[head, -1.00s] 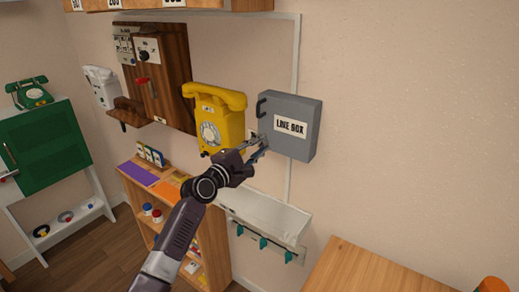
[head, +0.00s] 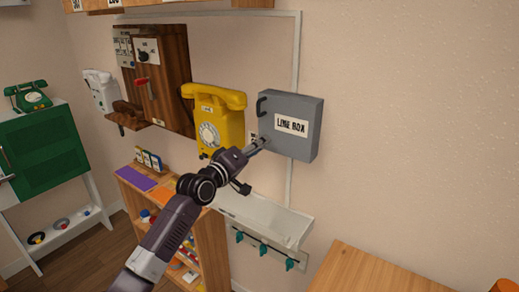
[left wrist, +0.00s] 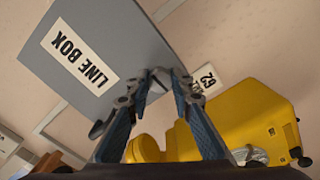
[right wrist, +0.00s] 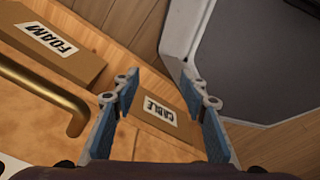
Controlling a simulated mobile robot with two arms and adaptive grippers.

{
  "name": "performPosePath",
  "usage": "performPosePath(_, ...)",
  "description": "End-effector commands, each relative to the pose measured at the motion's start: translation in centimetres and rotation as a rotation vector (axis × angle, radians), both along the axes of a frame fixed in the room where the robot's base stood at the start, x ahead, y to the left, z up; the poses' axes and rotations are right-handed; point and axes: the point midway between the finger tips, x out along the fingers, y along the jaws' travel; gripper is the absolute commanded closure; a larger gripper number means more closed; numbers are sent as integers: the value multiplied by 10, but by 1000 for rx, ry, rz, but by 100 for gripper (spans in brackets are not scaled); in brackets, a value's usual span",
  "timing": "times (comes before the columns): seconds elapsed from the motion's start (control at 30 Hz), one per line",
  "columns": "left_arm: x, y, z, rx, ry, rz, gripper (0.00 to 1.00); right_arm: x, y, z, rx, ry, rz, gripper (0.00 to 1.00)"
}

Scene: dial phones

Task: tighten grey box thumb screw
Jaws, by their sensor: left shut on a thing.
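The grey box (head: 303,109), labelled LINE BOX, hangs on the wall right of the yellow phone, its door closed. It also shows in the left wrist view (left wrist: 110,30). My left gripper (head: 264,143) is at the box's lower left front corner, with its fingertips (left wrist: 163,80) brought close together at the box's edge.
The yellow phone (head: 219,118) hangs close left of my left gripper. A white shelf (head: 270,220) with teal hooks is below the box. Boxes labelled CABLE (right wrist: 165,122) and FOAM (right wrist: 55,45) and a brass handle (right wrist: 72,110) lie near my right gripper.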

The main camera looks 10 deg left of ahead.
Motion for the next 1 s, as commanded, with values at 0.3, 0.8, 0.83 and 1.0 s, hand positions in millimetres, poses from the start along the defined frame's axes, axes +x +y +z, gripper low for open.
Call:
performPosePath(0.3,0,0,-2,281,-111,0,100,0,-1,-11,-1,1,0,60)
performPosePath(0.8,0,0,-1,721,-290,0,100,0,-1,-14,-1,1,1,60)
performPosePath(0.83,0,0,-1,748,-301,0,100,0,-1,-14,-1,1,1,60)
performPosePath(1.0,0,0,-1,895,-363,-1,100,0,-1,-11,-1,1,1,60)
